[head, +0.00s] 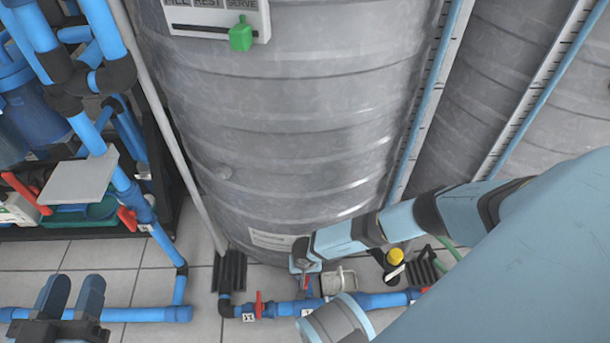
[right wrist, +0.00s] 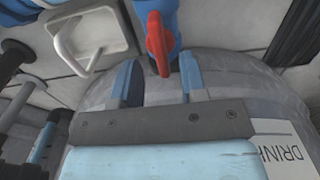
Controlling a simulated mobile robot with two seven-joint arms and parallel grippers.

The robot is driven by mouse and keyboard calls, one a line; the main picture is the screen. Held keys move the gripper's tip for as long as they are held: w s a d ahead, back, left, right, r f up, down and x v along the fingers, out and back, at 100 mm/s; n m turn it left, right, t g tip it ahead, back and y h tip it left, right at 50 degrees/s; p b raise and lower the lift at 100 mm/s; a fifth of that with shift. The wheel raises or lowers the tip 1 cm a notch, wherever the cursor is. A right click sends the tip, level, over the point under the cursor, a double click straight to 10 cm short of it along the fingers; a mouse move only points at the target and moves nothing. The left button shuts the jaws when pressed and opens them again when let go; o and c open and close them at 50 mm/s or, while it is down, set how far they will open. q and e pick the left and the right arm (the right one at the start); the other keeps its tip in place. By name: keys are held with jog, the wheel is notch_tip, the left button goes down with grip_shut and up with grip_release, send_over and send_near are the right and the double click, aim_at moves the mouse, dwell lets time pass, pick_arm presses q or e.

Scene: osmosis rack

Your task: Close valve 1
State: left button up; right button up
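Several red-handled valves sit on the blue pipework; I cannot read which is valve 1. In the right wrist view, a red valve handle (right wrist: 158,44) on a blue pipe lies just beyond and between the fingertips of my right gripper (right wrist: 158,72). That gripper is open, its two blue fingers apart, and no contact shows. In the head view my right gripper (head: 304,266) is at the foot of the grey tank, mostly hidden by its wrist, by a red handle (head: 308,284). My left gripper (head: 71,297) is open and empty at the lower left.
Another red valve (head: 258,304) sits left on the floor pipe (head: 285,309). The ribbed grey tank (head: 285,120) stands close behind. A white bracket (right wrist: 92,40) is beside the handle in the wrist view. Blue pipes (head: 130,190) fill the left side; tiled floor (head: 110,262) shows between.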

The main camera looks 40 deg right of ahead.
notch_tip(320, 180, down, 3)
jog(key=shift+r+b, duration=0.1)
jog(key=shift+b, duration=0.4)
pick_arm(q)
jog(key=shift+w+a+r+m+t+h, duration=0.15)
jog(key=shift+w+a+m+t+h, duration=0.2)
jog(key=shift+m, duration=0.35)
pick_arm(e)
jog(key=shift+f, duration=0.35)
grip_shut()
